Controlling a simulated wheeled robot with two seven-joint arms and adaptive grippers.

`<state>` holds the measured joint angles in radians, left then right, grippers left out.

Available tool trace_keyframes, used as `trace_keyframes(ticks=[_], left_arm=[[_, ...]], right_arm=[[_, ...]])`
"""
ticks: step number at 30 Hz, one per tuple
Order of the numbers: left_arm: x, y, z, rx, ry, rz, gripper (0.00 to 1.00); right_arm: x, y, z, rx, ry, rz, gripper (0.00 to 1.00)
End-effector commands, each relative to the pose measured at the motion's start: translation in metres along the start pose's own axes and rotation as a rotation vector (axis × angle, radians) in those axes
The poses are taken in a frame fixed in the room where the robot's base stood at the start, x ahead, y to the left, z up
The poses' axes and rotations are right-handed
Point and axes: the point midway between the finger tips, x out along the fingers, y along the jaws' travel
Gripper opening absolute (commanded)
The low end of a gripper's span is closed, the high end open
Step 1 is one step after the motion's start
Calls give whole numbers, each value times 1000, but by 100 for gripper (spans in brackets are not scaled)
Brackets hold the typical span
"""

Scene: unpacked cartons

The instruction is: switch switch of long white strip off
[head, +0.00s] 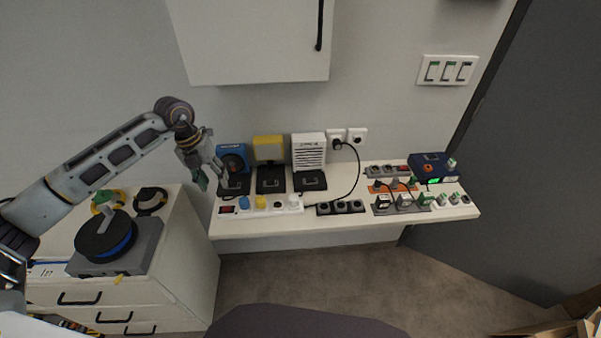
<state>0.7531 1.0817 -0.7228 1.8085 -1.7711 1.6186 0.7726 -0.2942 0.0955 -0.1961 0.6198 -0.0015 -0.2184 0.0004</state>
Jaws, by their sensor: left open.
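A long white strip (274,210) lies along the front left of the white shelf, with blue, yellow and white plugs in it. Its switch (227,209) is a dark reddish rocker at the strip's left end. The picture is too small to tell which way the rocker is tipped or whether it is lit. My left gripper (212,179) is open and empty, pointing down above the shelf's left end. It is above and a little left of the switch, apart from it. My right gripper is out of view.
Blue (233,158), yellow (269,149) and white (308,151) devices stand behind the strip. A black cable (357,172) hangs from a wall socket. More strips with plugs fill the shelf's right part. A cable reel (105,236) sits on the drawer cabinet at left.

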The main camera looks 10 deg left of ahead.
Motion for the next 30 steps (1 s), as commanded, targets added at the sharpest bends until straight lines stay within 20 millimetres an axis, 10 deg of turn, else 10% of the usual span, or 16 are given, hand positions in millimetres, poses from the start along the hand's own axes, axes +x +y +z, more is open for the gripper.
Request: trace_keyframes(ticks=[30], left_arm=[[27,-118,-23,101,-7,-414,46]], right_arm=[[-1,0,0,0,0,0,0]])
